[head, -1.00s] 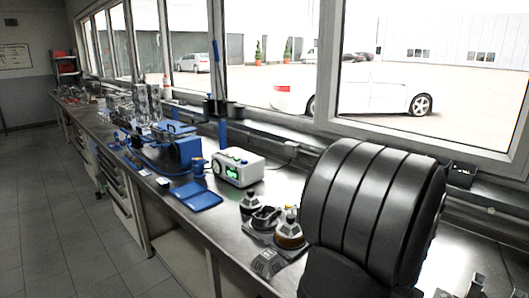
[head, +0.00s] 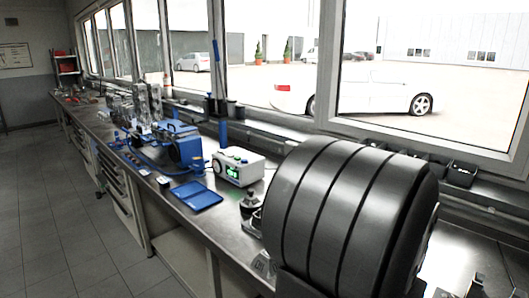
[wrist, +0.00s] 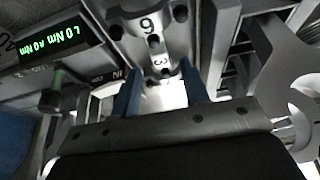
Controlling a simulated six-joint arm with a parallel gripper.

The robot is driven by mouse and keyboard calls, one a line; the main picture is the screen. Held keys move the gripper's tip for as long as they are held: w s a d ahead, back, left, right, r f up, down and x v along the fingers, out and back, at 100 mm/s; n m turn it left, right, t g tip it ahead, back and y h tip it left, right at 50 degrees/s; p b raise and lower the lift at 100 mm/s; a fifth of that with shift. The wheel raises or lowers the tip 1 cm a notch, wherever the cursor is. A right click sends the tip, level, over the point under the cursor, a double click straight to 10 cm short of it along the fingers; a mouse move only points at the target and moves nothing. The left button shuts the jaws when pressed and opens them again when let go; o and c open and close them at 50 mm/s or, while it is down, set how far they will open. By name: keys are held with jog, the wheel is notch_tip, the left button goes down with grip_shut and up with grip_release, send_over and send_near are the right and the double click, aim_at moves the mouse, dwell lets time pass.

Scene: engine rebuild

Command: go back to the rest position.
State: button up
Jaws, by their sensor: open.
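My gripper (wrist: 159,72) shows in the wrist view as two blue fingers, apart, with no object held between them. A grey metal part (wrist: 152,25) with holes and the numbers 6 and 3 lies ahead of the fingertips; I cannot tell how far off it is. In the head view my gripper is not visible; a large dark ribbed part of my own arm fills the right foreground and hides part of the bench.
The bench (head: 222,222) runs along the windows. It carries a white device (head: 236,166), a blue tray (head: 196,196), blue equipment (head: 180,147) and a small conical item (head: 249,204) partly beside my arm. A green-lit display (wrist: 55,43) shows in the wrist view.

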jog(key=v, duration=0.7)
jog(key=x, duration=1.2)
jog(key=shift+f, duration=0.25)
jog(key=r, duration=0.5)
jog(key=shift+s+d, duration=0.1)
jog(key=shift+s, duration=0.2)
jog(key=s+d+r, duration=0.3)
jog(key=s+r, duration=0.4)
jog(key=s, duration=0.3)
jog(key=s+d+r+m+g, duration=0.3)
jog(key=s+d+r+m, duration=0.1)
jog(key=d+r+m, duration=0.2)
jog(key=s+d+r+m+g, duration=0.3)
jog(key=s+d+r+m, duration=0.2)
jog(key=r+m, duration=0.4)
jog(key=shift+s+d+m, duration=0.3)
jog(key=shift+d+m, duration=0.45)
jog(key=shift+m, duration=0.35)
